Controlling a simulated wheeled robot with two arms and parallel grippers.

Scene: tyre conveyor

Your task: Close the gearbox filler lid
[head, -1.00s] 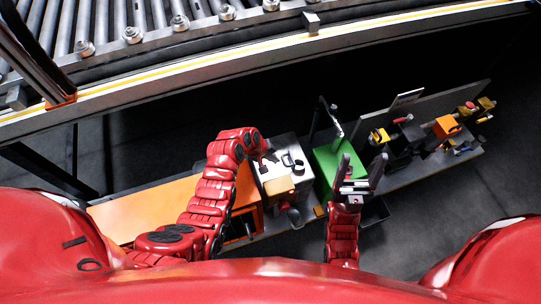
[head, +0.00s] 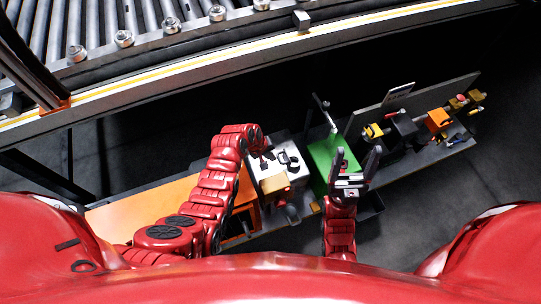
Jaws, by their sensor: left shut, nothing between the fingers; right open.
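A pale grey box (head: 297,177), which looks like the gearbox, stands on the low bench in the middle of the head view. Dark round parts (head: 292,161) show on its top; I cannot tell which is the filler lid or how far it is open. My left gripper (head: 265,163) is shut and empty, over the upper left of the box top, close beside these dark parts. I cannot tell whether it touches them. My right gripper (head: 356,162) is open and empty, pointing up in the picture, in front of the green block's right side.
A green block (head: 318,158) stands right of the grey box, with a tan block (head: 275,184) at the box's front. An orange surface (head: 150,205) lies left. Yellow, black and orange items (head: 437,121) crowd the bench's right. A roller conveyor (head: 140,30) runs along the top.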

